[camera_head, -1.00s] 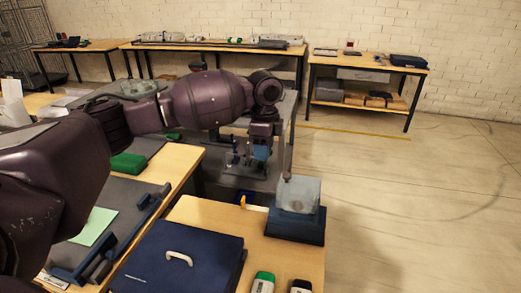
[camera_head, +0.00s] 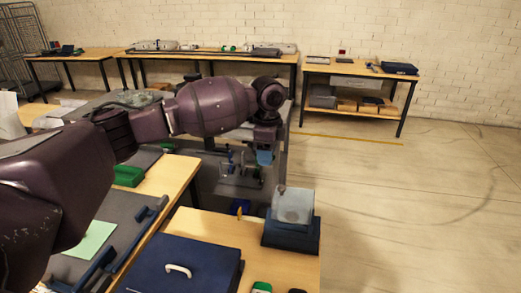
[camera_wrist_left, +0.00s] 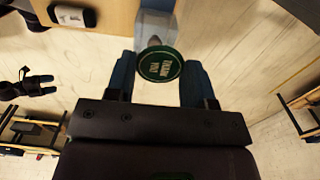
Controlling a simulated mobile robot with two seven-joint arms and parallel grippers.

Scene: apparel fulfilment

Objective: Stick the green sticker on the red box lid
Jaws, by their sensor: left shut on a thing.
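The green sticker (camera_wrist_left: 160,64) is a round dark green disc with pale lettering, held between the blue fingertips of my left gripper (camera_head: 264,157). In the head view this gripper points down beyond the front table, left of a pale translucent block. The sticker cannot be made out in the head view. I cannot identify a red box lid in these frames. In the left wrist view, a dark pronged shape at the left edge may be my right gripper (camera_wrist_left: 34,85); its jaws are unclear.
The translucent block (camera_head: 293,205) sits on a dark blue base (camera_head: 291,235) at the front table's far right corner. A dark blue case (camera_head: 180,268) with a pale handle lies nearby. A grey work surface (camera_head: 205,180) is beyond. Open floor (camera_head: 430,210) lies right.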

